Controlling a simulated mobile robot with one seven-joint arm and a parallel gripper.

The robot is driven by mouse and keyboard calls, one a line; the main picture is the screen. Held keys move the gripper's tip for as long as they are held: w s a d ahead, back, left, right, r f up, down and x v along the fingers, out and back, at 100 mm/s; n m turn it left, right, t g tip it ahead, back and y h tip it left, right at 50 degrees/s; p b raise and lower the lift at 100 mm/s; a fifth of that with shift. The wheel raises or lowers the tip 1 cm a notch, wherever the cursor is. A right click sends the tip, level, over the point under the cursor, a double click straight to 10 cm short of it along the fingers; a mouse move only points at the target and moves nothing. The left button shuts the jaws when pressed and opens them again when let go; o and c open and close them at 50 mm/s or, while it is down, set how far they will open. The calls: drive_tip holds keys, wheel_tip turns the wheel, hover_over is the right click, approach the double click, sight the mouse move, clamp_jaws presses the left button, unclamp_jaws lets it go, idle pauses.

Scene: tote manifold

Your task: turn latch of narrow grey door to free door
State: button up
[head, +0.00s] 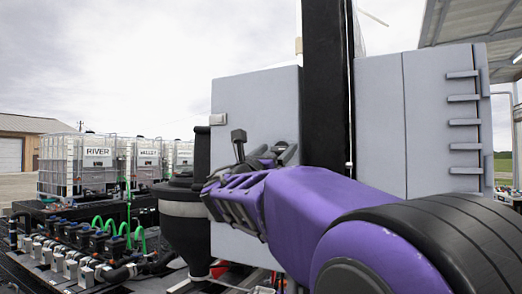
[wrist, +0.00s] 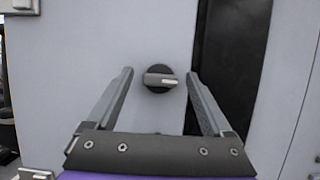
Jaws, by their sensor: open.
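The narrow grey door (wrist: 90,60) fills much of the wrist view, and it also shows in the head view (head: 255,105). Its latch (wrist: 160,79) is a round black knob with a pale handle bar lying about level. My gripper (wrist: 158,78) is open, with one finger on each side of the latch in the wrist view and a gap on both sides. I cannot tell how far the fingertips are from the door. In the head view my gripper (head: 262,143) is in front of the door, and the latch is hidden behind it.
A black upright post (head: 325,80) stands right of the door. A wider grey cabinet (head: 430,120) with several handles stands further right. Hinges (wrist: 20,6) show at the door's left edge. A black tank (head: 183,215), white totes (head: 85,165) and green hoses (head: 115,230) are at left.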

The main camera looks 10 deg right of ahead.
drive_tip(key=shift+s, duration=0.1)
clamp_jaws()
idle(0.3)
drive_tip(key=shift+f+m+h, duration=0.1)
drive_tip(key=shift+m+h, duration=0.3)
drive_tip(key=shift+m, duration=0.1)
drive_tip(key=m+g+h+b, duration=0.1)
drive_tip(key=m, duration=0.3)
drive_tip(key=shift+a+g+b, duration=0.1)
drive_tip(key=shift+g+b, duration=0.25)
drive_tip(key=shift+g, duration=0.05)
drive_tip(key=m+g, duration=0.1)
drive_tip(key=m, duration=0.2)
drive_tip(key=m+g+h, duration=0.1)
drive_tip(key=m+g, duration=0.1)
drive_tip(key=m, duration=0.1)
drive_tip(key=shift+a+m+h, duration=0.1)
drive_tip(key=shift+m+h, duration=0.2)
drive_tip(key=m, duration=0.1)
drive_tip(key=m+g+p, duration=0.1)
drive_tip(key=m, duration=0.1)
drive_tip(key=m+g, duration=0.1)
drive_tip(key=m, duration=0.1)
drive_tip(key=shift+r, duration=0.25)
drive_tip(key=m+g, duration=0.1)
drive_tip(key=m, duration=0.2)
drive_tip(key=m+y, duration=0.1)
drive_tip(key=m, duration=0.1)
drive_tip(key=shift+m+g+p, duration=0.35)
drive_tip(key=shift+m+g, duration=0.05)
